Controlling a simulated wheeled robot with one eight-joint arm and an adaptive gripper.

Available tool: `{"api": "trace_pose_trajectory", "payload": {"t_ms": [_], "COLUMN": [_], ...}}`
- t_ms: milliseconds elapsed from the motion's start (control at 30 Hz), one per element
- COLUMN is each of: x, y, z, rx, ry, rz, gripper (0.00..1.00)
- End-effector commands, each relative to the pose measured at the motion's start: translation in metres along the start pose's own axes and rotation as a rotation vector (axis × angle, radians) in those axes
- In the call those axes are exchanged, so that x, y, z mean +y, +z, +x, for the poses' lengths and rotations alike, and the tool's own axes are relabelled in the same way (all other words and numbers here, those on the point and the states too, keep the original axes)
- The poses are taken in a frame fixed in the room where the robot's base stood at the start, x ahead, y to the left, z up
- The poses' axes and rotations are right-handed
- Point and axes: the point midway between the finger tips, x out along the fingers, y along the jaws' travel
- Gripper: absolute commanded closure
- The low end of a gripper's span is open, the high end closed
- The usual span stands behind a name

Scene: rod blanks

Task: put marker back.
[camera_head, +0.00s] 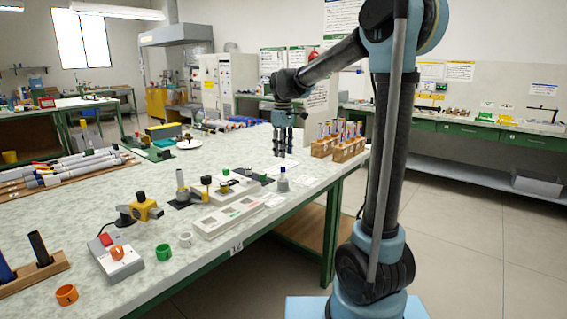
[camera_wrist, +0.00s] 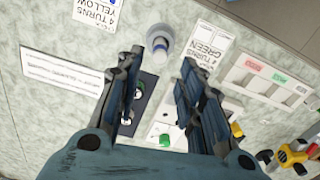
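My gripper (camera_wrist: 160,60) is open and empty, with its two fingers spread. In the head view my gripper (camera_head: 290,142) points down above the far right part of the bench. A round grey-white piece (camera_wrist: 160,38), seen from above, lies just beyond the fingertips in the wrist view and looks like the same one. Two wooden blocks (camera_head: 323,150) (camera_head: 348,151) hold several upright pens or rods with coloured ends, right of my gripper. I cannot tell which one is the marker.
Printed cards (camera_wrist: 98,12) (camera_wrist: 206,47) lie beside the round piece. A pale panel with coloured labels (camera_head: 225,212), a yellow device (camera_head: 145,207) and coloured rings (camera_head: 163,252) stand on the bench (camera_head: 130,192). Long rods (camera_head: 65,172) lie at left.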

Motion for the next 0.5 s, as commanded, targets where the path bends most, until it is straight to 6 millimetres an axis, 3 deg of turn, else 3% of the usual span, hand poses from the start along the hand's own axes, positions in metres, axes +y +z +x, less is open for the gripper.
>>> {"api": "trace_pose_trajectory", "payload": {"t_ms": [133,333,500], "x": [0.000,-0.001,-0.005], "y": [0.000,0.001,0.027], "z": [-0.020,-0.032,-0.032], "rx": [0.000,0.000,0.008], "ry": [0.000,0.000,0.006], "rz": [0.000,0.002,0.055], "gripper": [0.65,0.65,0.65]}}
